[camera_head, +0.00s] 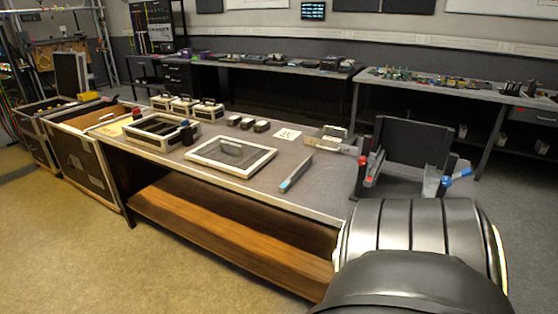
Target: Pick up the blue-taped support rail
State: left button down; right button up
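The support rail (298,171) is a narrow grey bar lying flat on the long grey-topped table (240,187), right of its middle and close to the front edge. Blue tape wraps its near left end. The rail lies free, with nothing touching it. Neither of my grippers is in view. A large grey rounded part of my own body fills the lower right corner and hides the table's right end.
A flat framed panel (259,167) lies left of the rail. A black upright panel with red and blue clamps (371,168) stands to its right. A metal bracket (327,137), white card (287,134) and small dark blocks (247,123) lie behind. Bare tabletop surrounds the rail.

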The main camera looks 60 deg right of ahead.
aim_at(285, 186)
jog(key=z, duration=0.2)
jog(key=i, duration=1.6)
jog(key=z, duration=1.2)
jog(key=i, duration=1.2)
jog(key=z, duration=1.35)
